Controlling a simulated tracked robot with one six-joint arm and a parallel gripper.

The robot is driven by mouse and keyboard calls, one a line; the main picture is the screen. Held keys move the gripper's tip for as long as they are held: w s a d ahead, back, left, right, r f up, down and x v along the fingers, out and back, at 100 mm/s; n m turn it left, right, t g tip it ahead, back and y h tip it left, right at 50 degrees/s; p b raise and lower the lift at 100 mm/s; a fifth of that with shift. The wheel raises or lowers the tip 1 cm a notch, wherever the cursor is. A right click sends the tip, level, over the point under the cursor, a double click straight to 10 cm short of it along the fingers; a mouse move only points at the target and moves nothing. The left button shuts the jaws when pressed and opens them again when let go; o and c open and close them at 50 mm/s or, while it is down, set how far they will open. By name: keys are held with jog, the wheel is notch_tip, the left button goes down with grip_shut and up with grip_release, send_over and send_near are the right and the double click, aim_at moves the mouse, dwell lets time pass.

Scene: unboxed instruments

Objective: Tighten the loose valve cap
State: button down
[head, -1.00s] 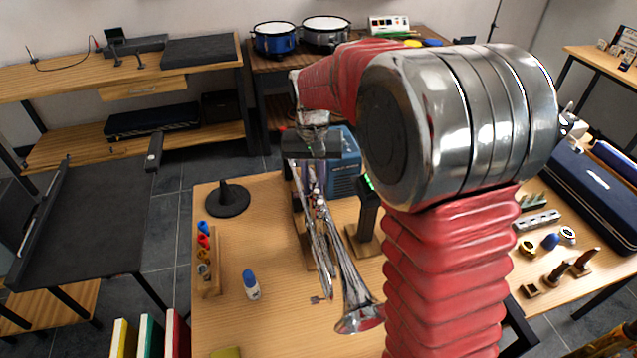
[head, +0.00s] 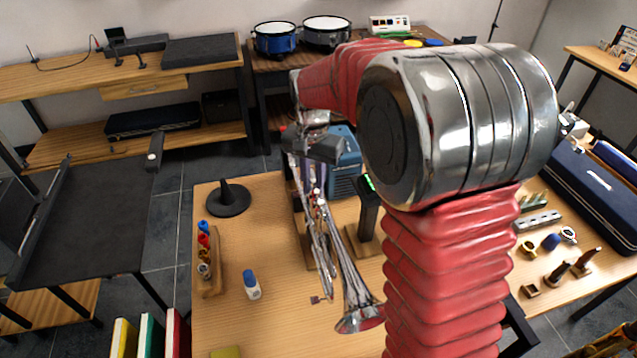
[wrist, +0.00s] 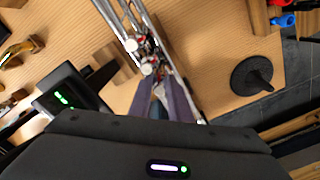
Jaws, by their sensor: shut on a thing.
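A silver trumpet (head: 353,290) stands in a wooden stand on the workbench, its bell toward the front. It also shows in the wrist view (wrist: 128,22), with its valve section (wrist: 150,58) just beyond my fingertips. My gripper (wrist: 160,84) is at the valve section, and in the head view it points down at the trumpet's far part (head: 316,178). Its two purple-grey fingers are close together, shut on what appears to be the valve cap. The cap is mostly hidden between the fingers, so I cannot see how it sits on its thread.
A black cone stand (head: 229,197), a rack of coloured bottles (head: 214,270) and a blue-capped bottle (head: 251,286) stand left of the trumpet. A blue box (head: 346,165) is behind it. A black device with a green light (head: 368,205) stands close on the right.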

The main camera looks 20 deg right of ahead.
jog(key=c, duration=1.6)
grip_release()
jog(key=shift+c, duration=0.2)
jog(key=shift+r, duration=0.1)
notch_tip(320, 180, up, 14)
jog(key=shift+f, duration=0.25)
